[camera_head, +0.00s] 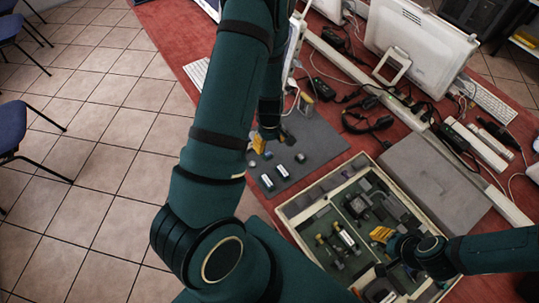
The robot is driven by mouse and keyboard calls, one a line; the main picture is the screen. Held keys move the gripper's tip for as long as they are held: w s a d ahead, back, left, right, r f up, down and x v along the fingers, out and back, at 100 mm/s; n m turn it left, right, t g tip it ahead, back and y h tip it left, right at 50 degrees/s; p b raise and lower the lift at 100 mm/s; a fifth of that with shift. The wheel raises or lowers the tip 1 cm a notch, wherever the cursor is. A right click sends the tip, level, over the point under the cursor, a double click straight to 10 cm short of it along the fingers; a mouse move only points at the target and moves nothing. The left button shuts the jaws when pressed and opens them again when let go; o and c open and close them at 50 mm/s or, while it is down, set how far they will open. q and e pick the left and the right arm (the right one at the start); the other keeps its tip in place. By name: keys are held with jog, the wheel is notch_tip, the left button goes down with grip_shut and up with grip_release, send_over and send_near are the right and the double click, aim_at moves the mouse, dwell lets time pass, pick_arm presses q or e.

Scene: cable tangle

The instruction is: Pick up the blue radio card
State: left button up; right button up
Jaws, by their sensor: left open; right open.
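I cannot make out a blue radio card; the small parts are too small or hidden to identify. My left gripper (266,147) is over the grey mat (318,142), its orange pad showing near several small black-and-white parts (280,170). It is open, and partly hidden by my own arm. My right gripper (369,263) is open over the lower right of the pale-rimmed tray (293,207), with orange pads apart. The tray holds dark modules (355,205) and small upright parts with a white-labelled one (346,240). The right gripper hides some of the contents.
A flat grey box (432,185) lies right of the tray. Black cables and adapters (375,122), a power strip (478,143) and a white monitor (418,45) crowd the red table's back. My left arm covers much of the middle.

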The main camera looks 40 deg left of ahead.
aim_at(269, 155)
pick_arm(q)
notch_tip(269, 155, down, 8)
jog(key=shift+a+r+b, duration=0.1)
jog(key=shift+b, duration=0.35)
jog(key=c, duration=0.9)
